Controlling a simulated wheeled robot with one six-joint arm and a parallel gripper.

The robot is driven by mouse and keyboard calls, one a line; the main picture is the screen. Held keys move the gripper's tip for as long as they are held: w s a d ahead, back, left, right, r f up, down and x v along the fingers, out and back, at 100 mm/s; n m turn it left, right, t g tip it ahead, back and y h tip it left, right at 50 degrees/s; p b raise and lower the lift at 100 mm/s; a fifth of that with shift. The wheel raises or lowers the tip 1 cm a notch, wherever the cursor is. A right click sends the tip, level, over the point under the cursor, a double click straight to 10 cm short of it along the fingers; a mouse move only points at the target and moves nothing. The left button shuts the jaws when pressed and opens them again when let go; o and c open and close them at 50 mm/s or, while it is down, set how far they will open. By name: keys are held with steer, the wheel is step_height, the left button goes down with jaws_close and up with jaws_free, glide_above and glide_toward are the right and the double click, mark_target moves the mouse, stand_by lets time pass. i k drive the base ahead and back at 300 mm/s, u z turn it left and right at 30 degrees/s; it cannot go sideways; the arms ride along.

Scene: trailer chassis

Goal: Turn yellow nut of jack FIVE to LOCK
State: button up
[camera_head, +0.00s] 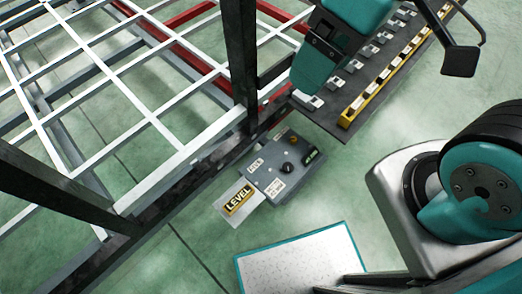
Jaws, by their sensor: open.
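My gripper (367,66) is at the top of the view, seen partly beside the teal wrist; one dark finger shows at the upper right and what looks like the other at the left. It looks open and nothing is seen between the fingers. No jack with a yellow nut can be made out, and no mark for FIVE or LOCK is readable. The trailer chassis (155,120) shows at the left as a white grid with dark posts and red beams. A grey control box (262,187) with dark and orange knobs stands beside its dark rail.
A dark board (341,84) with several white labels and a yellow strip (395,72) lies at the upper right. A speckled white panel with teal edges (305,262) is below. Green floor between is clear.

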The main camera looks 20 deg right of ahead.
mark_target(293, 139)
steer(key=z, duration=0.55)
steer(key=k, duration=1.3)
steer(key=u, duration=0.15)
steer(key=i, duration=0.55)
steer(key=u, duration=0.85)
steer(key=i, duration=1.05)
steer(key=z, duration=0.2)
